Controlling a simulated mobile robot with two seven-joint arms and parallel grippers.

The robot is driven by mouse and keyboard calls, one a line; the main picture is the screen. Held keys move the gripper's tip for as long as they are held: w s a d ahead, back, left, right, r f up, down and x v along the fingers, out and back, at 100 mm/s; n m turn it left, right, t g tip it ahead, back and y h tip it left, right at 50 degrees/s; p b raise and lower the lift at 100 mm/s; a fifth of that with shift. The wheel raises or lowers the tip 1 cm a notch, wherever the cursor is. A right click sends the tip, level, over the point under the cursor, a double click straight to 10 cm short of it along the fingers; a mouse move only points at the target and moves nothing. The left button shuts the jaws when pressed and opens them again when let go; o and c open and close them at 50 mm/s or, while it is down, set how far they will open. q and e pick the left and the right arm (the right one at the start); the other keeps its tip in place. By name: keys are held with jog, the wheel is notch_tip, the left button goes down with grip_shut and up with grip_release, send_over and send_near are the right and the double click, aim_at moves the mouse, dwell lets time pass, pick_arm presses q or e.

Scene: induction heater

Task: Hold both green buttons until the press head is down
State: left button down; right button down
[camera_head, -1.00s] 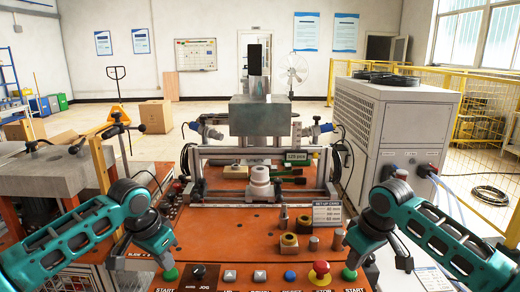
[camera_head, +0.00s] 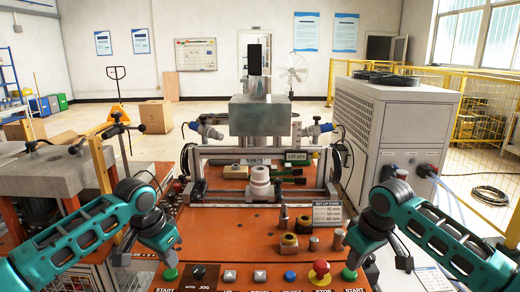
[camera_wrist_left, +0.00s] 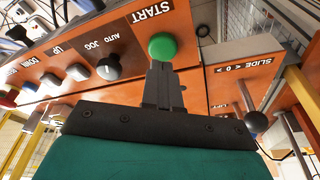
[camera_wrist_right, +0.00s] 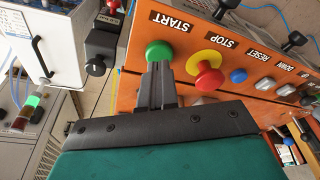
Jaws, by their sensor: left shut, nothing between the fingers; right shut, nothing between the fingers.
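The left green START button (camera_head: 170,274) and the right green START button (camera_head: 348,274) sit at the two ends of the orange panel's front edge. My left gripper (camera_wrist_left: 162,66) is shut and empty, its tips at the left button (camera_wrist_left: 162,45). My right gripper (camera_wrist_right: 159,67) is shut and empty, its tips at the right button (camera_wrist_right: 159,50). Contact and how far either button is pressed cannot be told. The press head, a grey block (camera_head: 259,116), is raised above the frame, with a clear gap over the white stepped cylinder (camera_head: 260,182).
Between the green buttons are a black AUTO/JOG knob (camera_wrist_left: 108,68), grey buttons, a blue RESET button (camera_head: 290,276) and a red STOP button (camera_wrist_right: 207,75) with a yellow collar, close to my right gripper. Small brass and steel parts stand on the orange table.

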pick_arm(q)
jog(key=shift+x, duration=0.85)
jog(key=shift+s, duration=0.2)
jog(key=shift+f, duration=0.1)
pick_arm(e)
jog(key=shift+w+a+f, duration=0.15)
jog(key=shift+w+a, duration=0.2)
jog(key=shift+w, duration=0.25)
pick_arm(q)
jog(key=shift+s+f, duration=0.1)
pick_arm(e)
jog(key=shift+s+f, duration=0.15)
jog(key=shift+f, duration=0.85)
dwell(2.3)
pick_arm(q)
jog(key=shift+a, duration=0.1)
pick_arm(e)
jog(key=shift+r, duration=0.1)
dwell(0.4)
jog(key=shift+w+v, duration=0.15)
jog(key=shift+v, duration=0.6)
jog(key=shift+w+v, duration=0.15)
jog(key=shift+v, duration=0.6)
jog(key=shift+w+a+r, duration=0.1)
jog(key=shift+a, duration=0.1)
